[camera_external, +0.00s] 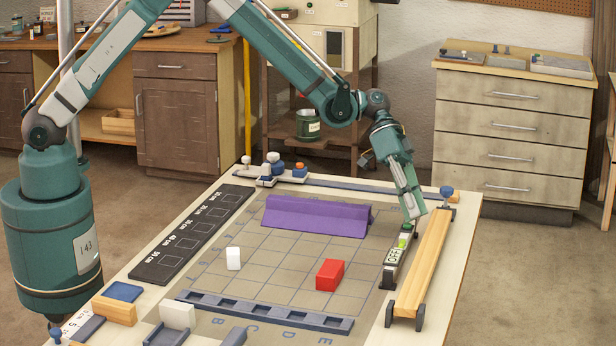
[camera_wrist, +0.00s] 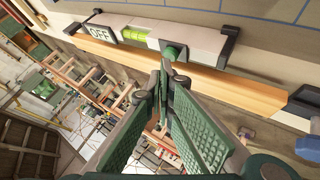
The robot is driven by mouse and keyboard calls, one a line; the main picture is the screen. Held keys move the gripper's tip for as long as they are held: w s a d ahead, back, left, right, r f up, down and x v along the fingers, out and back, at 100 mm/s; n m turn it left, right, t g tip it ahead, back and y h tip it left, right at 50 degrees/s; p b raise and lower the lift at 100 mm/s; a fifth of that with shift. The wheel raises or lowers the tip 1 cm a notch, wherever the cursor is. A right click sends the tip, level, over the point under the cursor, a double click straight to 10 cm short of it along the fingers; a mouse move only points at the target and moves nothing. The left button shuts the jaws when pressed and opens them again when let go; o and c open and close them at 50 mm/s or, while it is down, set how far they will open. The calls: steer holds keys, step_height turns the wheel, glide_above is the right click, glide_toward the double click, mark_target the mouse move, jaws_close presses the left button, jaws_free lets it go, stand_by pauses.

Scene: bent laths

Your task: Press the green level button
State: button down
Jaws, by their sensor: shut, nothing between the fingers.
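The level (camera_external: 391,273) is a pale bar with dark end caps lying along the right side of the work board. It carries an OFF sign (camera_wrist: 101,34), a yellow-green vial (camera_wrist: 137,38) and a dark green button (camera_wrist: 173,51). My gripper (camera_external: 410,226) points down at the far end of the level, shut and empty. In the wrist view the closed fingertips (camera_wrist: 167,72) are just beside the green button and partly overlap it. I cannot tell whether they touch it. The sign reads OFF in both views.
A wooden lath (camera_external: 428,258) on dark supports runs close along the level's right side. A purple bent piece (camera_external: 316,216), a red block (camera_external: 329,275) and a white block (camera_external: 233,258) sit on the gridded board. A blue knob (camera_external: 446,192) stands at the far right.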

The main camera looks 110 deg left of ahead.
mark_target(411, 227)
steer(key=shift+f+b, duration=0.3)
steer(key=shift+f, duration=0.1)
steer(key=shift+r, duration=0.5)
stand_by(0.6)
step_height(411, 227, up, 6)
steer(key=shift+p, duration=0.65)
stand_by(0.5)
